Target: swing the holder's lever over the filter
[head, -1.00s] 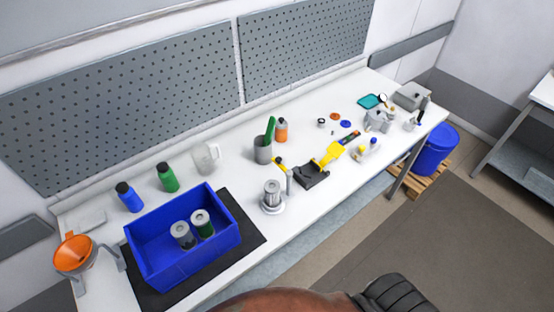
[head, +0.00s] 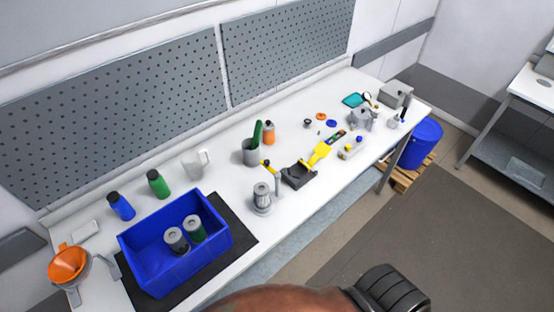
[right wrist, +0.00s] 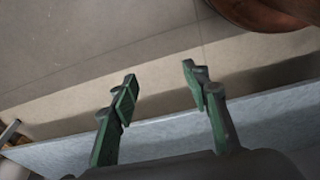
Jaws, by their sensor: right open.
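The filter (head: 261,194), a small metal cylinder, stands upright on the round base of the holder (head: 262,210) near the front edge of the bench. The holder's lever (head: 267,165) has a yellow and black end and sits at the top of a thin post (head: 278,184) just right of the filter. It points back and left, to the side away from the bench front, and does not appear to lie over the filter. My right gripper (right wrist: 158,80) is open and empty in the right wrist view, with floor and a grey-blue surface below it. My left gripper is not in view.
A blue crate (head: 200,258) with two canisters stands left. The bench front before the holder is clear.

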